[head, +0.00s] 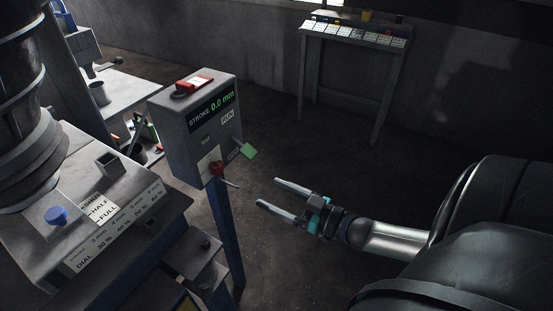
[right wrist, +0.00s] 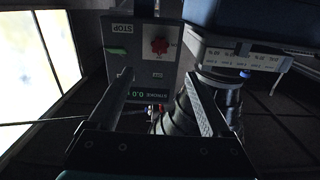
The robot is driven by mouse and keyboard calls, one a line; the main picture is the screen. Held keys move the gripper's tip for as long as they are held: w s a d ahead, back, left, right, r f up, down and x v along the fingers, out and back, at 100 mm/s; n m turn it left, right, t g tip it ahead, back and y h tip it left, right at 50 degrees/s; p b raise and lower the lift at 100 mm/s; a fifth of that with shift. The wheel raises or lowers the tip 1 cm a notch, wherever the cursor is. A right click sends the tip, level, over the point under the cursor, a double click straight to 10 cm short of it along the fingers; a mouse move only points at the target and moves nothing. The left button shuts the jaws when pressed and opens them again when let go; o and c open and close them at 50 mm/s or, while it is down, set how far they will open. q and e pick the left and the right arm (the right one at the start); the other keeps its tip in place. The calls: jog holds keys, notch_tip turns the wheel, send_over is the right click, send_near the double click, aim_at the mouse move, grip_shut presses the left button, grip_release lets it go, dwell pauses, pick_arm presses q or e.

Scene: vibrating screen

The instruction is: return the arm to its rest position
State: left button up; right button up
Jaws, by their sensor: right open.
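My right gripper (head: 268,192) reaches in from the right in the head view. Its two fingers are apart with nothing between them, and it hangs in the air to the right of the grey control box (head: 177,140). In the right wrist view the gripper (right wrist: 158,78) shows open fingers, with the box (right wrist: 150,72) and its red knob (right wrist: 160,46) beyond them. The box display (head: 211,109) reads "STROKE 0.0 mm", with a RUN label below it. The knob is also in the head view (head: 217,169). My left gripper is not in view.
The machine (head: 95,205) with a blue knob (head: 56,215) and dial plate stands at the left. A green lever (head: 248,150) sticks out from the box. A table (head: 352,41) with labelled cards stands at the back. Floor between box and table is clear.

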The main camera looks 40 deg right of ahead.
dwell(0.5)
jog(key=s+d+f+m+g+h+b, duration=0.1)
jog(key=s+f+g+h+b, duration=0.3)
jog(key=f, duration=0.9)
jog(key=s+f+m+g+h, duration=0.15)
jog(key=s+f, duration=0.45)
jog(key=f, duration=0.8)
jog(key=s+a+f+g+b, duration=0.1)
jog(key=s+a+f+g, duration=0.1)
jog(key=s+f, duration=0.4)
jog(key=s+a+f+g, duration=0.3)
jog(key=s+f+g, duration=0.1)
jog(key=s+f, duration=0.1)
jog(key=shift+s+a+f+b, duration=0.2)
jog(key=shift+s+f+b, duration=0.2)
jog(key=shift+f, duration=0.5)
jog(key=s+a+f+g, duration=0.1)
jog(key=s+a+f, duration=0.1)
jog(key=s, duration=0.2)
jog(key=s+a+f+n+g+b, duration=0.1)
jog(key=s+a+f+g, duration=0.1)
jog(key=s+a, duration=0.1)
jog(key=s+a+f+g, duration=0.1)
jog(key=s+a+f, duration=0.1)
jog(key=s, duration=0.2)
jog(key=shift+s+a+n+g, duration=0.25)
jog(key=shift+s+a, duration=0.05)
jog(key=shift+s, duration=0.1)
